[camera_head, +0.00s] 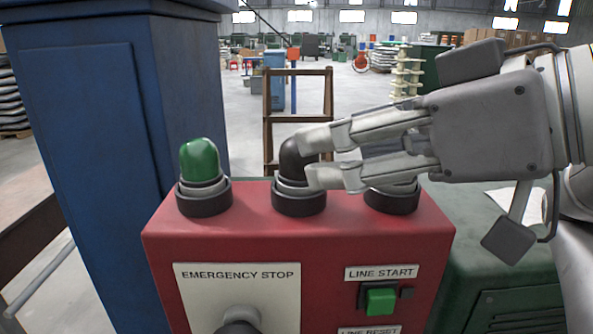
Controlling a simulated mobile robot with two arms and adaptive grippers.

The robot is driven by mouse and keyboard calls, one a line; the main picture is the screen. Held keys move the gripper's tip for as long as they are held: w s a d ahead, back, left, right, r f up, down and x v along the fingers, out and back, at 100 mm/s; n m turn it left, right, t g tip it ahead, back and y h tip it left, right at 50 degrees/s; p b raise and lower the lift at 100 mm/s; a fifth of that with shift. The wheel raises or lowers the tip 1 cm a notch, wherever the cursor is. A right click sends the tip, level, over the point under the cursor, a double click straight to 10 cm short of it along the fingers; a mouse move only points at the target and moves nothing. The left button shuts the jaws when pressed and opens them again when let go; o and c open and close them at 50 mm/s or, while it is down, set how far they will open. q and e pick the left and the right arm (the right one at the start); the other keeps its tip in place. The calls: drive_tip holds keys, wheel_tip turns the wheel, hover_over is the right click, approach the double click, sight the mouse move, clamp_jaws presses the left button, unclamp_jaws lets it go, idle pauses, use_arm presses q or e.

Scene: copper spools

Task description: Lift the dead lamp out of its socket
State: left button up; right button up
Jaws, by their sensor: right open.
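The dead lamp is a dark, domed lamp (291,160) standing upright in the middle socket (298,204) on top of a red control box (230,245). My right gripper (313,158) reaches in from the right and is open. Its two fingertips are at the lamp's right side and overlap part of it in the picture. I cannot tell whether they touch it. A green lamp (200,161) stands in the left socket (204,201). The right socket (392,203) is partly behind my fingers, which hide whatever is above it. My left gripper is not in view.
The box front has an emergency stop plate (237,291) and a green line start button (380,301). A blue cabinet (95,150) stands close on the left. A green cabinet (515,270) with a paper sheet is at right. A wooden frame (297,120) stands behind.

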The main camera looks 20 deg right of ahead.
sight(299, 154)
drive_tip(key=p+x, duration=0.1)
drive_tip(key=x, duration=0.6)
drive_tip(key=shift+w+a, duration=0.15)
drive_tip(key=shift+a, duration=0.05)
drive_tip(key=shift+d, duration=0.1)
drive_tip(key=shift+c, duration=0.5)
drive_tip(key=c, duration=0.9)
drive_tip(key=shift+r, duration=0.1)
